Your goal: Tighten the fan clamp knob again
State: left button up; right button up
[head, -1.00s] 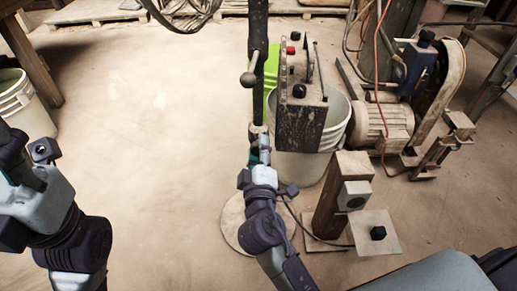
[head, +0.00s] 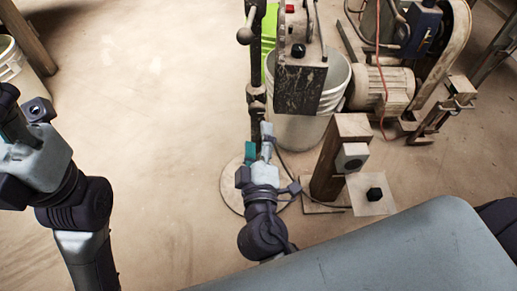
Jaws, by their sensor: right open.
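A dark upright pole (head: 256,75) stands on a round base plate (head: 230,188). A ball-ended clamp handle (head: 246,36) sticks out to its left near the top of the head view; I take it as the fan clamp knob. The fan itself is out of view. My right gripper (head: 258,142) is open and empty, with its fingers apart at the lower pole, well below the handle. I cannot tell whether it touches the pole. My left gripper (head: 38,108) is at the left edge, far from the pole; its finger state is unclear.
A dark control box (head: 302,80) with buttons stands right of the pole, before a white bucket (head: 335,95). A motor (head: 385,90) stands behind. The floor left of the pole is clear.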

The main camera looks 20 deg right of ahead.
jog(key=shift+v, duration=1.75)
